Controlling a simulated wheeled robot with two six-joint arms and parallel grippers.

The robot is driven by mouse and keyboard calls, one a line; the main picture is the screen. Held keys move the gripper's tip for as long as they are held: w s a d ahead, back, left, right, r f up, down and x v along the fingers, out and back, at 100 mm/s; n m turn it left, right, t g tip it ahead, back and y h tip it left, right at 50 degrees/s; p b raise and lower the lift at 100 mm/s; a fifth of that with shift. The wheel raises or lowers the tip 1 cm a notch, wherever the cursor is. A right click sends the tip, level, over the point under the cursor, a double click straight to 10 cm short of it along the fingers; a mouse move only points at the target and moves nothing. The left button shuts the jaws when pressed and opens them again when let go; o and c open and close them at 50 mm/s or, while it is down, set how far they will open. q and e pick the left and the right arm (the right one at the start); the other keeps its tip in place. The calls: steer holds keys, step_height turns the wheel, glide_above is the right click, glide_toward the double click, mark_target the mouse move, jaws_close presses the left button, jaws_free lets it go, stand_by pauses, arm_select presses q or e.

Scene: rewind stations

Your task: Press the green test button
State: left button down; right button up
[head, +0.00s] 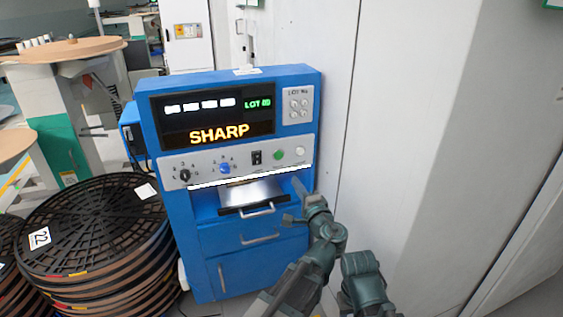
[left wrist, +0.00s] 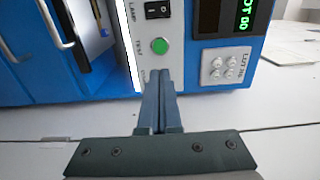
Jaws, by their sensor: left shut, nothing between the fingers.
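The green test button (head: 278,154) is a round button on the grey control strip of the blue machine (head: 222,235). It also shows clearly in the left wrist view (left wrist: 160,46). A pale round button (head: 300,151) sits to its right in the head view. My left gripper (head: 297,184) is shut and empty, below and a little right of the green button in the head view. In the left wrist view its fingertips (left wrist: 158,76) point toward the strip, just short of the green button in the picture. I cannot tell whether they touch the panel. My right gripper is not in view.
The strip also holds a black rocker switch (head: 256,157), a blue knob (head: 225,168) and a black knob (head: 185,175). A lit display (head: 215,112) is above. An open drawer (head: 252,196) lies below. Stacked black reels (head: 90,230) stand left; a white wall (head: 420,120) is right.

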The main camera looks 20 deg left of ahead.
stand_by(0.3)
arm_select(q)
steer(key=x, duration=1.4)
steer(key=shift+x, duration=0.85)
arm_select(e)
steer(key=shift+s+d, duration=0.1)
arm_select(q)
steer(key=shift+r, duration=0.1)
steer(key=shift+s+d, duration=0.15)
steer(key=shift+s, duration=0.35)
glide_toward(278, 155)
steer(key=v, duration=0.6)
steer(key=shift+d, duration=0.15)
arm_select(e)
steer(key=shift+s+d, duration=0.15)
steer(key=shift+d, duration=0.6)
arm_select(q)
steer(key=shift+w, duration=0.1)
